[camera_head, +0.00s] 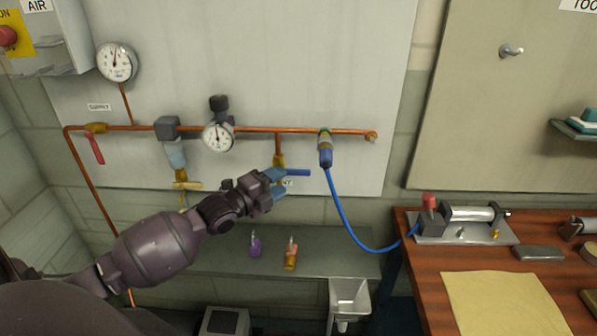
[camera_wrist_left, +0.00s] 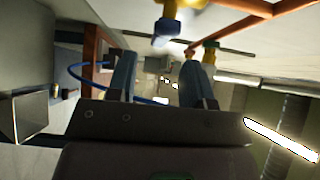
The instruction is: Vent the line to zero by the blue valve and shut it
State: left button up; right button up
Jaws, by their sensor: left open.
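The blue valve handle (camera_head: 298,172) sits on a brass body at the foot of a short copper drop pipe (camera_head: 278,145). It points right, crosswise to that pipe. A label below it is partly hidden by my left gripper (camera_head: 277,183), which is open with its blue-grey fingertips right beside the valve. I cannot tell whether they touch the handle. In the left wrist view, my open fingers (camera_wrist_left: 161,75) have nothing between them; a blue end on a yellow fitting (camera_wrist_left: 167,30) shows above them. The line gauge (camera_head: 218,137) has its needle roughly upward. My right gripper is out of view.
A red-handled valve (camera_head: 97,149) hangs crosswise under the supply pipe, below a supply gauge (camera_head: 117,62). A blue hose (camera_head: 345,215) runs to a clamp device (camera_head: 465,222) on the wooden bench (camera_head: 420,270). Purple (camera_head: 255,246) and orange (camera_head: 291,254) padlocks stand on the shelf (camera_head: 215,262).

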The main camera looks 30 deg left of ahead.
aim_at(296, 173)
pick_arm(q)
jog(key=shift+x, duration=3.45)
jog(key=shift+d, duration=0.1)
grip_shut()
